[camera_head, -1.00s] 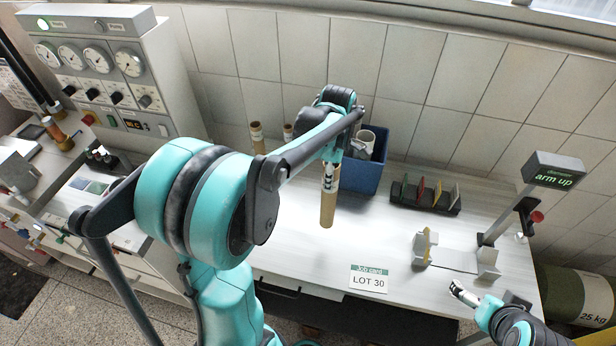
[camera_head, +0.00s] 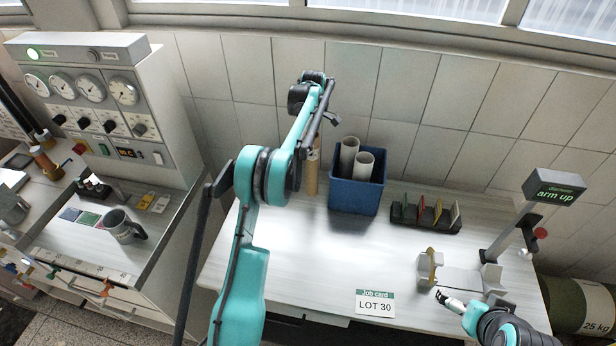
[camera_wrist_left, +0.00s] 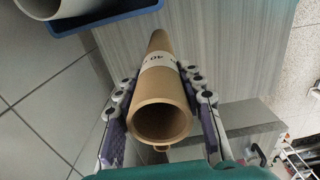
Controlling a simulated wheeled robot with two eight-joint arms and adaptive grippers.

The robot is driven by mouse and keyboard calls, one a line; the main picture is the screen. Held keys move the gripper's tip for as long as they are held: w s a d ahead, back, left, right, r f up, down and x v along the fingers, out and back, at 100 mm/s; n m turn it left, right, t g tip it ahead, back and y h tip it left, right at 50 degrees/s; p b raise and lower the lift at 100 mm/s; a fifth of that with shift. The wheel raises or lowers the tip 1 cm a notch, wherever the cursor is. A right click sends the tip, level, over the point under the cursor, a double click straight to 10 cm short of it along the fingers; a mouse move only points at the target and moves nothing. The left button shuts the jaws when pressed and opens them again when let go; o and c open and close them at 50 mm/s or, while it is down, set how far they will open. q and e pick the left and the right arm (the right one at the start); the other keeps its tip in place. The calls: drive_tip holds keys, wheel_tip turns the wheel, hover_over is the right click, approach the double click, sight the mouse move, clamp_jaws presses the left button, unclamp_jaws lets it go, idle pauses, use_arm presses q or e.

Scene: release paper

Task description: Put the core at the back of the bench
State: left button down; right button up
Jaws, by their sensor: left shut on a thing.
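A brown cardboard core (camera_wrist_left: 162,118) with a pale printed label lies between the fingers of my left gripper (camera_wrist_left: 163,80) in the left wrist view. The gripper is shut on it, with the core's open end facing the camera. In the head view a brown tube (camera_head: 312,175) shows upright at the back of the bench (camera_head: 290,255), left of the blue bin; my left arm covers much of it and hides the gripper. I cannot tell whether the core's foot touches the bench. My right gripper (camera_head: 448,300) is low at the right; its jaws are too small to read.
The blue bin (camera_head: 355,197) with two pale tubes stands close right of the brown tube. A rack of coloured cards (camera_head: 425,215), a gauge stand (camera_head: 505,235) and a job card (camera_head: 375,303) are on the bench. The middle of the bench is clear.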

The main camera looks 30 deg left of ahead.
sight(312, 166)
use_arm(q)
wheel_tip(312, 166, down, 8)
drive_tip(key=shift+r, duration=0.25)
drive_tip(key=shift+f, duration=0.15)
drive_tip(key=c, duration=1)
unclamp_jaws()
